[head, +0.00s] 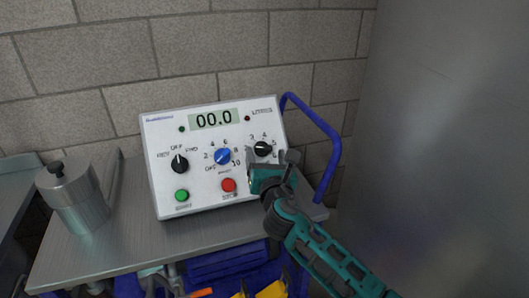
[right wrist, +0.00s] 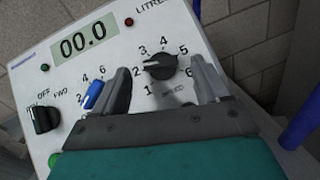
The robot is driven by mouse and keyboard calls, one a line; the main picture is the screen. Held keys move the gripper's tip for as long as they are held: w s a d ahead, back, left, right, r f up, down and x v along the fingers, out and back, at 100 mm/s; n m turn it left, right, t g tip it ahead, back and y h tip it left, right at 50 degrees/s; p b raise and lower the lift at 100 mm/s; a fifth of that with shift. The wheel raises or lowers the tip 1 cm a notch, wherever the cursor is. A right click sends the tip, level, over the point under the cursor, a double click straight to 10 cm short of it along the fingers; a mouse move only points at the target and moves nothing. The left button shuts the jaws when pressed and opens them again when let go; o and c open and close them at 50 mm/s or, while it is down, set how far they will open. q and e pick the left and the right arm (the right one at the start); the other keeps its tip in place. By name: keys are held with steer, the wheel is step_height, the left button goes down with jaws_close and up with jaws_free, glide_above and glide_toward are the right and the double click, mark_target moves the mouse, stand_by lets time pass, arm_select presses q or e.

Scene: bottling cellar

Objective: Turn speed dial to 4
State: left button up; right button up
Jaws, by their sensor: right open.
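The speed dial (right wrist: 160,66) is a black knob with a white pointer line and numbers 1 to 6 around it. In the right wrist view its pointer aims left, near the 2. In the head view the dial (head: 263,148) is at the right of the white control panel (head: 160,137). My right gripper (right wrist: 164,78) is open, with one finger on each side of the dial in the wrist view. I cannot tell whether the fingers touch it. In the head view the right gripper (head: 274,170) is just below the dial. My left gripper is not in view.
The panel also has a blue knob (head: 222,156), a black FWD/REV knob (head: 179,163), green (head: 182,195) and red (head: 228,185) buttons, and a display (head: 214,119) reading 00.0. A metal canister (head: 75,200) stands left. A blue rail (head: 325,165) curves at right.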

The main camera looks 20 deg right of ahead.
mark_target(264, 147)
steer(key=shift+w+d, duration=0.2)
steer(key=shift+w, duration=1.3)
steer(key=c, duration=1.1)
